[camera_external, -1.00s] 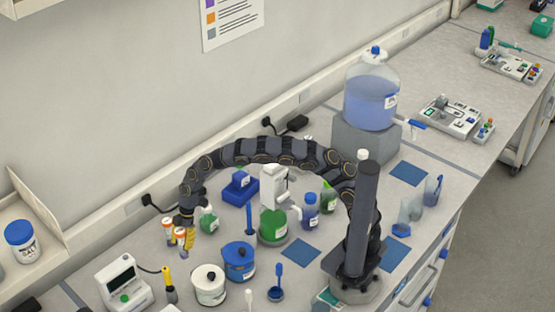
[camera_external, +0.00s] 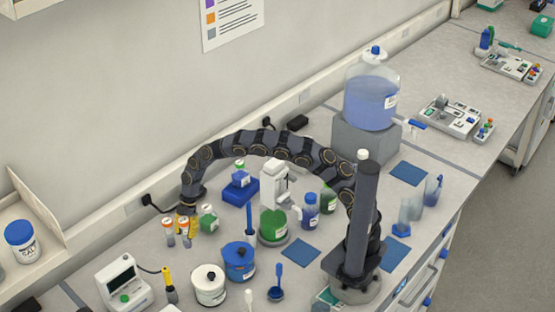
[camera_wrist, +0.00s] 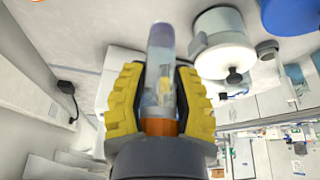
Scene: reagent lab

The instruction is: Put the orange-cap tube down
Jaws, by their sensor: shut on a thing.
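My gripper (camera_wrist: 160,85) has its yellow fingers shut around a clear tube (camera_wrist: 160,50). The tube's orange cap (camera_wrist: 160,126) is near the palm, and its rounded clear end points away from the palm. In the external view my gripper (camera_external: 188,221) is at the left end of the arched arm, low over the bench.
A green bottle (camera_external: 208,219) is close on the right. A white pot (camera_external: 209,285) and a blue pot (camera_external: 239,262) stand in front, and a white meter (camera_external: 123,283) stands front left. The wall is close behind. Some bare bench (camera_external: 130,240) lies left of the tubes.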

